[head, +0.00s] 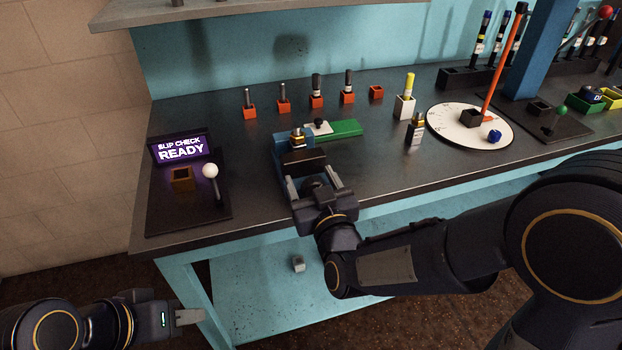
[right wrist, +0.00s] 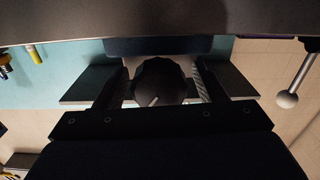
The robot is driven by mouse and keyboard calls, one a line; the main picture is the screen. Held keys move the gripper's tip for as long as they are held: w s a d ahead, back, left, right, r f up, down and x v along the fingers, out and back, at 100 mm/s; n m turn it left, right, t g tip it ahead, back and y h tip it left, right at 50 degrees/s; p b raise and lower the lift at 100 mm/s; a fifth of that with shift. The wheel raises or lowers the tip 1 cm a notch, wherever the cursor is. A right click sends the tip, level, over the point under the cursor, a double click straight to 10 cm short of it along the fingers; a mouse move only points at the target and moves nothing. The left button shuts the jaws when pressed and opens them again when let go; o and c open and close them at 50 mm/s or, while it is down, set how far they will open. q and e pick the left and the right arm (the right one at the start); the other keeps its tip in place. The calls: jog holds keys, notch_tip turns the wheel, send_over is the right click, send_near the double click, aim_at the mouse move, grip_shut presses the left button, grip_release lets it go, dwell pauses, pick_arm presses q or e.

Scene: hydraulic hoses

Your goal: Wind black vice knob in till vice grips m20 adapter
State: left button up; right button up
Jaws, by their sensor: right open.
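The black vice knob (right wrist: 160,80) shows in the right wrist view between the two fingers of my right gripper (right wrist: 158,88). The fingers stand on either side of it with visible gaps, so they are open around it. In the head view my right gripper (head: 318,190) is at the front of the blue vice (head: 281,150), and the knob is mostly hidden. The m20 adapter (head: 297,138), with a brass-coloured band, stands upright at the vice's jaws. I cannot tell whether the jaws touch it. My left gripper (head: 186,316) is low at the left, away from the bench; its opening is unclear.
A lit "READY" slip check sign (head: 181,148) and a white-knobbed lever (head: 210,172) stand left of the vice. Orange holders (head: 283,105) line the back. A white dial (head: 450,130) is at the right.

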jog(key=shift+w, duration=0.25)
jog(key=c, duration=1)
jog(key=shift+o, duration=0.2)
jog(key=m+b, duration=0.4)
jog(key=b, duration=0.1)
jog(key=shift+f+b, duration=0.35)
jog(key=shift+d+m+b, duration=0.1)
jog(key=shift+m+b, duration=0.3)
jog(key=shift+r+m, duration=0.25)
jog(key=shift+m, duration=0.15)
